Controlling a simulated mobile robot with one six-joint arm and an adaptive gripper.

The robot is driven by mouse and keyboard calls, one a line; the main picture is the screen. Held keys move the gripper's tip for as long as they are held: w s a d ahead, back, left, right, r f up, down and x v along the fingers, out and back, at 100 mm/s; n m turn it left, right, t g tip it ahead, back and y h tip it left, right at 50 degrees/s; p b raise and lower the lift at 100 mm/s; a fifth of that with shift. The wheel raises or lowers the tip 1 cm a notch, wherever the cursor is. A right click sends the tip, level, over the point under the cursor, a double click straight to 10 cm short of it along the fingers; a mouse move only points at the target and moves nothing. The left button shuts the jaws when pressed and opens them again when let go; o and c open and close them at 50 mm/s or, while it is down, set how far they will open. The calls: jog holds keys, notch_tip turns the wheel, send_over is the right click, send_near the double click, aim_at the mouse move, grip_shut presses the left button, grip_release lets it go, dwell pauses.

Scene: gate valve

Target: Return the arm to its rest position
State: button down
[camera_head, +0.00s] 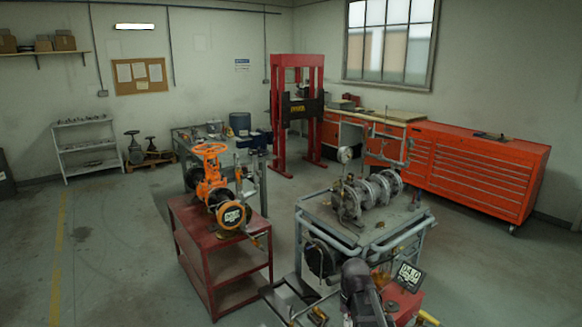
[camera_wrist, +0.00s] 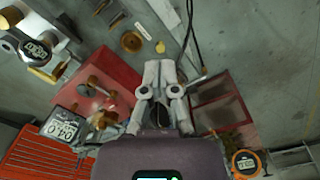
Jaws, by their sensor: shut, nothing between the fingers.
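My gripper (camera_wrist: 160,66) is shut and empty in the wrist view, its grey fingers together above my dark wrist housing. It is apart from the parts below it. In the head view a dark link of my arm rises at the bottom, right of centre; I cannot make out the fingers there. The orange gate valve (camera_head: 212,190) with its handwheel stands on a red cart (camera_head: 196,240), left of my arm. Nothing hangs from my gripper.
A grey test bench (camera_head: 325,235) with flanged pipework and a gauge stands close behind my arm. A red tool cabinet (camera_head: 475,172) and red press (camera_head: 297,110) stand farther back. Floor at left is clear.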

jog(key=s+f+b, duration=0.2)
jog(key=s+f, duration=0.2)
jog(key=s, duration=0.5)
jog(key=shift+s+b, duration=0.25)
jog(key=shift+b, duration=0.15)
